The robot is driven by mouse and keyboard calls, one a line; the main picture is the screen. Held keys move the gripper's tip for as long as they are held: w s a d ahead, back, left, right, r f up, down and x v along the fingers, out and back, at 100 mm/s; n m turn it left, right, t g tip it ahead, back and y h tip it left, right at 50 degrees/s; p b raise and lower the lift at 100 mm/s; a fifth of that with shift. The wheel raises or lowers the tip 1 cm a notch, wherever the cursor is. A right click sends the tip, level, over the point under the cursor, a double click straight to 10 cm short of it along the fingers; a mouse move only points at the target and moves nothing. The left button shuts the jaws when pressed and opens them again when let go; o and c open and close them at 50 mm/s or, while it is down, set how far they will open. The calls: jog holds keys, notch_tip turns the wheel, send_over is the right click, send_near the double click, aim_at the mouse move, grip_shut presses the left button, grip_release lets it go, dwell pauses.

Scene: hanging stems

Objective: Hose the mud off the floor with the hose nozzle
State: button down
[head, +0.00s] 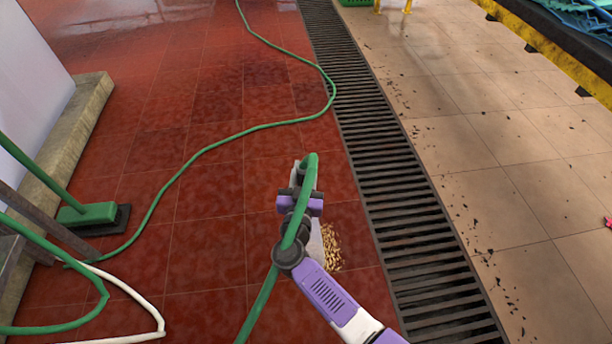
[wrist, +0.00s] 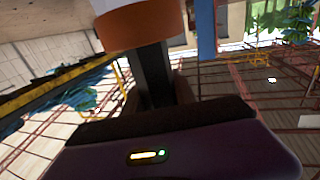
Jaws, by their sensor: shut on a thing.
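My gripper (head: 300,198) is over the red tiled floor, left of the drain grating, and is shut on the hose nozzle. The green hose (head: 311,168) arches at the gripper and runs down beside my arm. A yellow-brown speckled patch, apparently mud (head: 331,248), lies on the floor just right of my arm, partly hidden by it. A pale grey strip beside the gripper is unclear.
A drain grating (head: 385,165) runs along the right of the red floor. Beige tiles (head: 500,140) with dark scattered bits lie beyond it. A green broom (head: 88,214) stands by the left kerb (head: 62,140). Green hose (head: 190,165) and a white hose (head: 150,310) lie on the left.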

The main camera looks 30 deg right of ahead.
jog(key=w+d+b, duration=0.2)
jog(key=w+b, duration=0.1)
jog(key=w, duration=0.4)
jog(key=w+d+b, duration=0.2)
jog(key=w+b, duration=0.1)
jog(key=w, duration=0.4)
jog(key=shift+w+d, duration=0.35)
jog(key=shift+d, duration=0.05)
dwell(0.8)
dwell(0.6)
jog(key=s+d+p, duration=0.2)
jog(key=d, duration=0.6)
jog(key=shift+s, duration=0.35)
dwell(0.5)
jog(key=shift+d, duration=0.1)
dwell(0.5)
jog(key=s+a+p, duration=0.3)
jog(key=s+p, duration=0.5)
jog(key=s, duration=0.3)
jog(key=s+a+p, duration=0.4)
jog(key=s+p, duration=0.4)
jog(key=s, duration=0.3)
dwell(1.7)
